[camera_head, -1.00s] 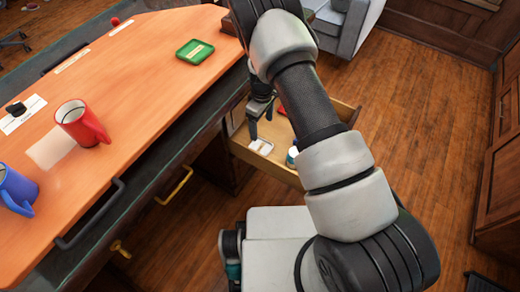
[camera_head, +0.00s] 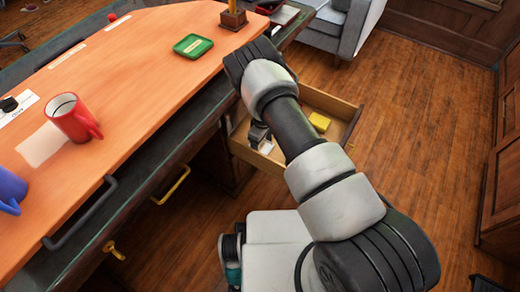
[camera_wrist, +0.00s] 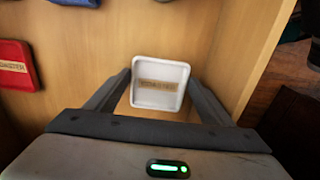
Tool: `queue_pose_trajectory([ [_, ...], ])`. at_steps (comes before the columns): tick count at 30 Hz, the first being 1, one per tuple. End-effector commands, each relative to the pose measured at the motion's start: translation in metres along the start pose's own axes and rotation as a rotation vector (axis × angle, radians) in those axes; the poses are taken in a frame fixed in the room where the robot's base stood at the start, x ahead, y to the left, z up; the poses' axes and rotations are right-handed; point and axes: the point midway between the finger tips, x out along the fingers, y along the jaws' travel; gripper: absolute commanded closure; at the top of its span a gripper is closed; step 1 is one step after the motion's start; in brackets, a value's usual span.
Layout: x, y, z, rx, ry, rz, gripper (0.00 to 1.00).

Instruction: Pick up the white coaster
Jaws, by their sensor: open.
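The white coaster (camera_wrist: 160,71) is square with rounded corners, a raised rim and a tan label. It lies on the wooden floor of the open drawer (camera_head: 341,108), and a bit of it shows in the head view (camera_head: 266,148) beside the gripper. My gripper (camera_wrist: 158,78) is open, with one finger on the left and one on the right of the coaster in the wrist view. The fingertips look close to its sides; I cannot tell whether they touch. The arm hides part of the drawer in the head view.
A red coaster (camera_wrist: 17,66) and a blue item (camera_wrist: 75,2) lie left of the white coaster. The drawer wall (camera_wrist: 262,50) rises to its right. A yellow item (camera_head: 319,122) is in the drawer. A green coaster (camera_head: 193,46) and red mug (camera_head: 72,118) stand on the desk.

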Motion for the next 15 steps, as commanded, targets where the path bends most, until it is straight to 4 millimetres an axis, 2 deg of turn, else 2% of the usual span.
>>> queue_pose_trajectory([
  [7,0.0012,0.0005,-0.0003,-0.001,0.001,0.001,0.25],
  [12,0.0012,0.0004,-0.0003,-0.001,0.001,0.001,0.54],
  [15,0.001,0.0005,-0.0004,0.0,0.001,0.001,0.54],
])
